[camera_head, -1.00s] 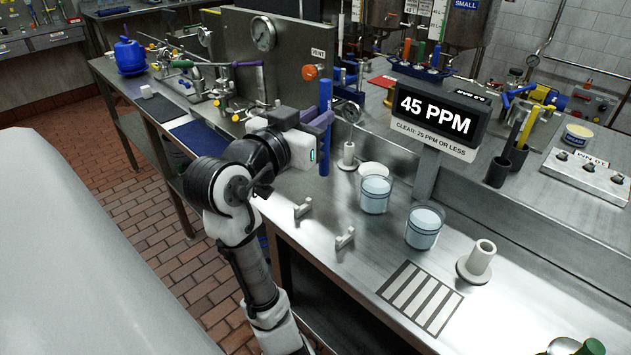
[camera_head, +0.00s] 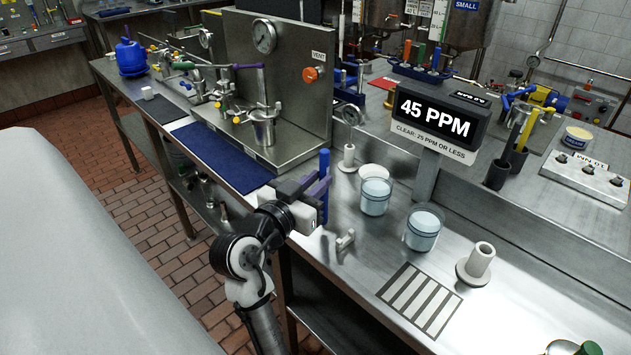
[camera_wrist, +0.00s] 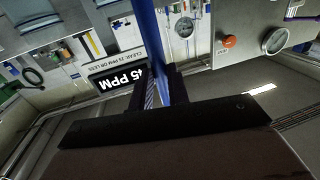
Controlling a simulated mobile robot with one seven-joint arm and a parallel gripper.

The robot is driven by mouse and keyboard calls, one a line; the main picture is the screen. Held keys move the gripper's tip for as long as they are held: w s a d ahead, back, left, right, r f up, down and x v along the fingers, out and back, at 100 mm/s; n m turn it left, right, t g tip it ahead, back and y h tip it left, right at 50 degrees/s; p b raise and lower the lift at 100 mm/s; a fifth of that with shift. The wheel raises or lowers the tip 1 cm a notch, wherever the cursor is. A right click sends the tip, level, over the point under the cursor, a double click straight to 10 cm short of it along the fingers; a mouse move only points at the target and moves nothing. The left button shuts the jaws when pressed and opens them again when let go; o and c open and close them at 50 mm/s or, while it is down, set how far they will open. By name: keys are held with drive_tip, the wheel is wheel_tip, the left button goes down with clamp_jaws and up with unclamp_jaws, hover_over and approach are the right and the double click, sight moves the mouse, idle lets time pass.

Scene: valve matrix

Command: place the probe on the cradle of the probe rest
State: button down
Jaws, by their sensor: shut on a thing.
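The probe, a blue rod (camera_head: 324,170), stands roughly upright in my gripper (camera_head: 318,190), above the near part of the steel bench. In the wrist view the blue rod (camera_wrist: 149,35) runs up from between the dark fingers of my gripper (camera_wrist: 160,88), which are shut on it. One small pale bracket of the probe rest (camera_head: 345,239) shows on the bench, just right of and below the probe in the picture. The rest's other bracket is hidden behind my gripper and arm. Whether the probe's lower end touches anything cannot be told.
Two glass beakers (camera_head: 375,196) (camera_head: 422,230) of pale liquid stand right of the probe. A white post on a base (camera_head: 348,160) stands behind it. A display reading 45 PPM (camera_head: 436,116) rises behind the beakers. A striped mat (camera_head: 420,298) and a grey holder (camera_head: 477,264) lie farther right.

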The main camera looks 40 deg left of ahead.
drive_tip(key=shift+f+b, duration=0.65)
drive_tip(key=c, duration=1.3)
unclamp_jaws()
drive_tip(key=shift+r, duration=0.1)
drive_tip(key=shift+c, duration=0.2)
